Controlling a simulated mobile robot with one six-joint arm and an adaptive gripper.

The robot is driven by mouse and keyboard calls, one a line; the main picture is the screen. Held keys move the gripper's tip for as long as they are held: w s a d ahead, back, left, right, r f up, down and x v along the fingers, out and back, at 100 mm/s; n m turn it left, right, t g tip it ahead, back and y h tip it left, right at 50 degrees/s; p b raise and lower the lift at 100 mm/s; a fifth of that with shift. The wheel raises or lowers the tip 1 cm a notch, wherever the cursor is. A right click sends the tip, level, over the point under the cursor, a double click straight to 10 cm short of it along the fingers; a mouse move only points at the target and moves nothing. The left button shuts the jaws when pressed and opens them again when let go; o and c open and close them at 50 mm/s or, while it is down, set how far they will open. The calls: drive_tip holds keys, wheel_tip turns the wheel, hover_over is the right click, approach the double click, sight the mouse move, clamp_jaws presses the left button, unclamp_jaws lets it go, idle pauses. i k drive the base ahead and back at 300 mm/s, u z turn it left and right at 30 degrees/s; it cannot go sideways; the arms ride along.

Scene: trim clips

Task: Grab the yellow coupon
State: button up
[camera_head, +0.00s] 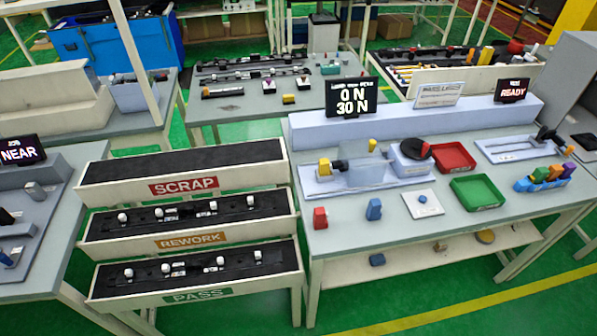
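I cannot tell for sure which thing is the yellow coupon. A yellow block (325,167) also sits at the left end of the fixture with a clear panel on the same table. My gripper is not in view.
A red tray (453,157) and a green tray (477,192) lie on the right-hand table. Red (320,218) and blue (374,210) blocks stand near its front edge. SCRAP, REWORK and PASS racks (190,222) stand left. Displays read "0 N 30 N", "READY" and "NEAR".

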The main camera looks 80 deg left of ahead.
sight(325, 166)
drive_tip(key=k, duration=1.35)
drive_tip(key=u, duration=2.2)
drive_tip(key=i, duration=0.55)
drive_tip(key=u, duration=0.15)
